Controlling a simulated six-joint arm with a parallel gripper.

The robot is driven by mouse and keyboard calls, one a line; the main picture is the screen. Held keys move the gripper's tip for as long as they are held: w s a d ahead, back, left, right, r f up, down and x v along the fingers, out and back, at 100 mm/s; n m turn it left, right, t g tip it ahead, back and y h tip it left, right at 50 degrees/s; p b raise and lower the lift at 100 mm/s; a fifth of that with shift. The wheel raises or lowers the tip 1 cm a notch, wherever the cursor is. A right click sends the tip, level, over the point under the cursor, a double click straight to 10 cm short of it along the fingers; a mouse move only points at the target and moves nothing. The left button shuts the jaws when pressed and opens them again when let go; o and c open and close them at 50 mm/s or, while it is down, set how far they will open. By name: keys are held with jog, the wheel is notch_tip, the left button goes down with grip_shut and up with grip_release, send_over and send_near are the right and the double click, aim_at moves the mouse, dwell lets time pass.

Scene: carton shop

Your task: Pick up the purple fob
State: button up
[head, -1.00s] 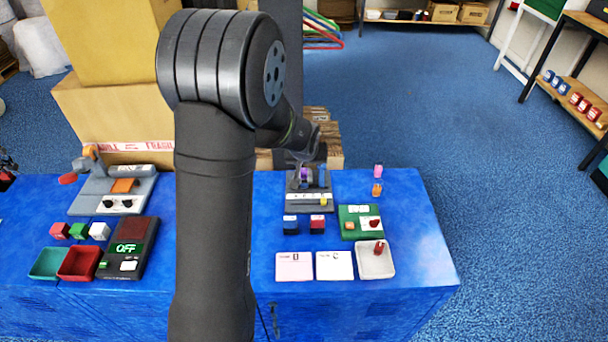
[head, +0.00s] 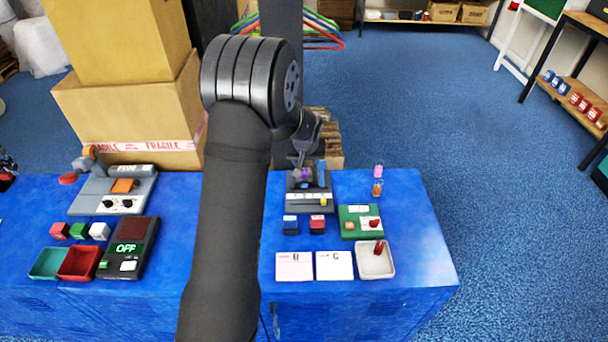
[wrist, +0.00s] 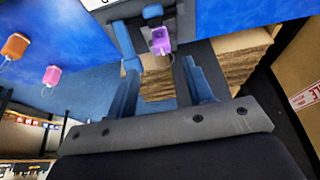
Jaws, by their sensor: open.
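The purple fob (wrist: 162,40) hangs at the dark rack (head: 310,208), in the wrist view just beyond my fingertips. In the head view a bit of the purple fob (head: 304,175) shows at the rack's back, partly covered by my gripper. My gripper (wrist: 161,64) is open, with its two blue fingers apart and nothing between them. In the head view my gripper (head: 301,162) is small and partly hidden by my wrist, close above the rack. I cannot tell the exact gap between the fingers and the fob.
A pink fob (head: 378,171) and an orange fob (head: 377,188) stand to the right. A green board (head: 348,231), a white tray (head: 388,262) and two stamps are nearer. Cardboard boxes (head: 130,118) are at the back left.

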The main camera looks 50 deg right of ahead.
aim_at(304, 174)
jog(key=shift+x, duration=3.65)
jog(key=shift+w+a, duration=0.1)
jog(key=shift+w, duration=0.05)
grip_shut()
